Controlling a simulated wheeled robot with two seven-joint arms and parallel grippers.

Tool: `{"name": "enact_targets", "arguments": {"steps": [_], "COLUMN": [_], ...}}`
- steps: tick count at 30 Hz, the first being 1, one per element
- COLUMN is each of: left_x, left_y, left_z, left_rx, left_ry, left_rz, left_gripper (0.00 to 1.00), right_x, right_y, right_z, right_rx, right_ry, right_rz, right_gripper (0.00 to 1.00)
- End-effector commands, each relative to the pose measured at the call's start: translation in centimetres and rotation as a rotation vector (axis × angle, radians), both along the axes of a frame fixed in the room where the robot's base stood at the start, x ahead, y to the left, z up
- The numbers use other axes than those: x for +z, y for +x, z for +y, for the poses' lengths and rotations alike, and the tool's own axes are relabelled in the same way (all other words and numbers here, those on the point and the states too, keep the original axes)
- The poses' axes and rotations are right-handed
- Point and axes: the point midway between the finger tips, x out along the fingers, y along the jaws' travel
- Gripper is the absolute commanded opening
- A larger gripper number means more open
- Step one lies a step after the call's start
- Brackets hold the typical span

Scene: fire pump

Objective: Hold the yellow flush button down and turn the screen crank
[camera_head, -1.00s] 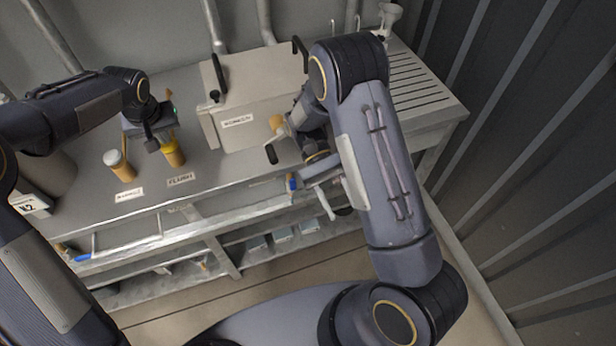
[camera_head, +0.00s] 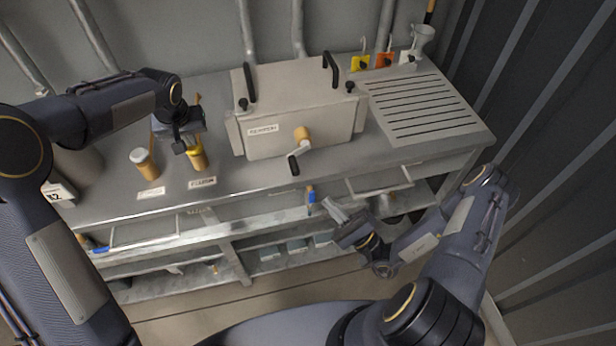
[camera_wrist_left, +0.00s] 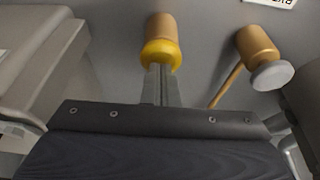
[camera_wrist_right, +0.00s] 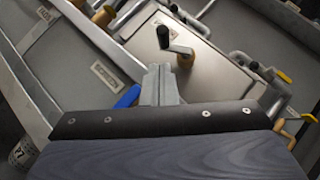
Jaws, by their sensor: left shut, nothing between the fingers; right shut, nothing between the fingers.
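The yellow flush button (camera_head: 197,158) stands on the counter behind its label. My left gripper (camera_head: 184,145) is shut above it, and in the left wrist view its fingertips (camera_wrist_left: 160,75) meet or nearly meet the yellow cap (camera_wrist_left: 160,55). I cannot tell whether the button is pressed down. The screen crank (camera_head: 302,138) sits on the front of the grey box, its black handle (camera_head: 293,165) hanging down. My right gripper (camera_head: 335,212) is shut and empty, below and right of the crank, in front of the counter. The crank also shows beyond its fingertips in the right wrist view (camera_wrist_right: 183,52).
A white-capped button (camera_head: 143,160) stands left of the flush button. The grey box (camera_head: 290,90) has two black handles on top. A slatted drain panel (camera_head: 420,105) lies right of it. A blue-handled lever (camera_head: 310,197) is at the counter's front edge.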

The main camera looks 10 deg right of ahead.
Motion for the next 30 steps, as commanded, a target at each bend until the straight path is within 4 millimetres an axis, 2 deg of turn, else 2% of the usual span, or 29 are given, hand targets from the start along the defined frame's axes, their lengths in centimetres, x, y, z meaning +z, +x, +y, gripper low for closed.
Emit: {"name": "enact_targets", "arguments": {"steps": [5, 18, 24, 30], "left_x": [-0.1, -0.2, -0.2, -0.2], "left_y": [-0.1, -0.1, -0.1, -0.1], "left_z": [0.0, 0.0, 0.0, 0.0], "left_rx": [-0.001, -0.001, -0.001, -0.001], "left_ry": [0.0, 0.0, 0.0, 0.0], "left_rz": [0.003, 0.004, 0.004, 0.004], "left_gripper": [0.0, 0.0, 0.0, 0.0], "right_x": [0.3, 3.9, 4.5, 4.6], "right_y": [1.2, 6.4, 7.4, 7.5], "right_z": [0.1, 3.9, 4.6, 4.7], "right_rx": [-0.063, -0.057, -0.06, -0.059], "right_ry": [-0.006, -0.006, -0.007, -0.006], "right_rz": [0.004, 0.003, 0.004, 0.005], "right_gripper": [0.0, 0.0, 0.0, 0.0]}}
